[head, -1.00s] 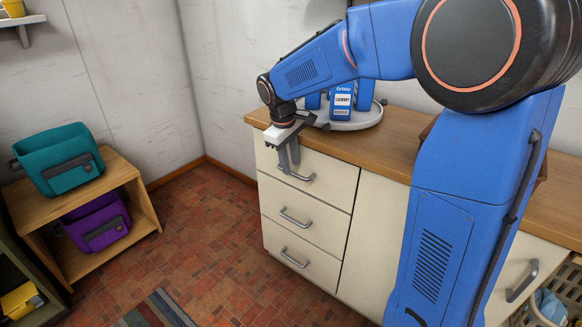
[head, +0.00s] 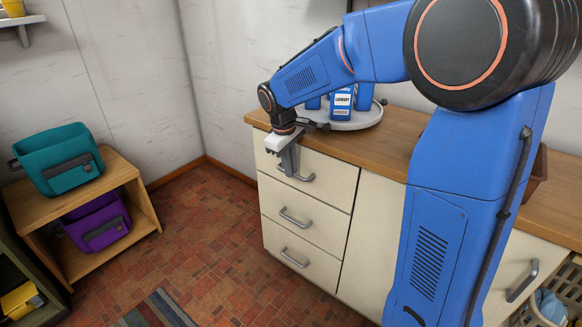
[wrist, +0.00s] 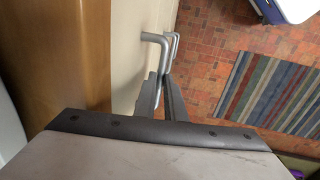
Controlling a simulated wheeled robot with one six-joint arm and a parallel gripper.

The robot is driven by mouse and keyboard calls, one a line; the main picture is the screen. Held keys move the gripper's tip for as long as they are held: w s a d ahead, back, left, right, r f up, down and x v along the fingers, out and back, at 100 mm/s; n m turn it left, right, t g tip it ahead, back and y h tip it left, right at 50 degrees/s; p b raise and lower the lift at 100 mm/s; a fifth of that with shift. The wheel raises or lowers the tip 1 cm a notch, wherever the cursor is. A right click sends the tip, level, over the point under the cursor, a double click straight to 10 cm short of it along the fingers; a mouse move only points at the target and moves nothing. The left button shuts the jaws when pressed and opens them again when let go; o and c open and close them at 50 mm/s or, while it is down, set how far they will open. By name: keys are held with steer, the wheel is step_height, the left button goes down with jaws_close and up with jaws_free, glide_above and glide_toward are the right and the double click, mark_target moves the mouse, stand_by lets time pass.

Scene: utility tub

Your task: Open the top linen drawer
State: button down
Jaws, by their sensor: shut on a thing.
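The top linen drawer (head: 329,177) is the uppermost of three cream drawers in the cabinet at the middle of the head view. Its front looks flush with the drawers below. Its grey bar handle (head: 306,178) is partly covered by my gripper (head: 290,168), which points down in front of the drawer. In the wrist view my gripper's dark fingers (wrist: 165,98) are closed together on the handle (wrist: 152,38), and part of the bar sticks out beyond them. The exact contact is partly hidden by the fingers.
The wooden countertop (head: 395,150) lies just above the drawer, with a round tray (head: 362,122) holding blue laundry boxes (head: 342,103). Two lower drawers have similar handles. The tiled floor before the drawers is clear. A wooden shelf unit (head: 146,205) with bags stands left.

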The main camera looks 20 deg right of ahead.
steer(key=s+a, duration=0.8)
steer(key=a, duration=0.2)
steer(key=s+a, duration=0.7)
steer(key=a, duration=0.4)
steer(key=shift+s+a, duration=0.3)
steer(key=shift+s, duration=0.05)
steer(key=c, duration=1.8)
jaws_free()
steer(key=a+r, duration=0.1)
steer(key=r, duration=0.4)
steer(key=s+r, duration=0.1)
steer(key=r, duration=0.5)
steer(key=s+a+r, duration=0.1)
steer(key=r, duration=0.5)
steer(key=shift+a+r, duration=0.1)
steer(key=shift+a, duration=0.2)
